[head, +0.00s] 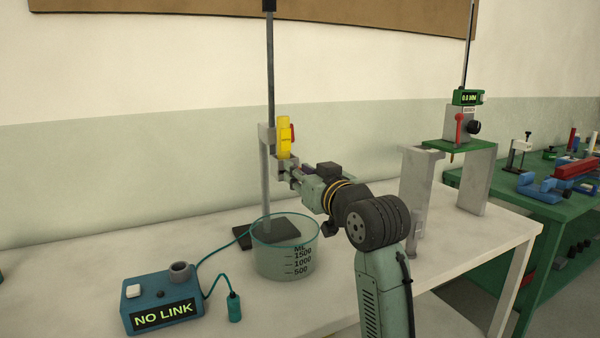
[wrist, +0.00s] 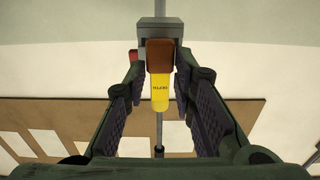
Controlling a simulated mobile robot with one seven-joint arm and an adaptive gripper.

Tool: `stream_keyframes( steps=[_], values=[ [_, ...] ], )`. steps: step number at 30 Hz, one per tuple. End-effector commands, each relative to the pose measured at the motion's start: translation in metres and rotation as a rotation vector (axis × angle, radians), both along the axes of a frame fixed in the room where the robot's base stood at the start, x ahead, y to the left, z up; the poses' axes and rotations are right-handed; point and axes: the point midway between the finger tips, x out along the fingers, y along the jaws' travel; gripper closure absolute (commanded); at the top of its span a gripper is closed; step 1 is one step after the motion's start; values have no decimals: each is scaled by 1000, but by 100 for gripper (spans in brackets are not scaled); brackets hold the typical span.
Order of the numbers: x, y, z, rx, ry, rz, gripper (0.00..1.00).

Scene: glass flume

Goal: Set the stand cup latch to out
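The stand (head: 267,185) is an upright grey post on a dark base behind the beaker. My gripper (head: 284,168) is just below the yellow tab in the head view. Its fingers (wrist: 160,75) are apart with the tab showing between them; contact is not visible.
A clear beaker (head: 285,262) stands in front of the stand. A blue box reading NO LINK (head: 162,300) with a cabled teal probe (head: 234,307) is at the front left. A grey frame with a green gauge (head: 467,98) stands right of my arm. A green bench (head: 560,210) is farther right.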

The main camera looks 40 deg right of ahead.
Motion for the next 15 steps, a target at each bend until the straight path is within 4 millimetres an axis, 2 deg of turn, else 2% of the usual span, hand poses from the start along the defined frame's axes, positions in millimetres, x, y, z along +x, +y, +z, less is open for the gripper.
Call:
stream_keyframes(
  steps=[7, 15],
  values=[
    [0, 0, 0, 1, -2, 0, 58],
    [0, 0, 1, 1, -2, 0, 58]
  ],
)
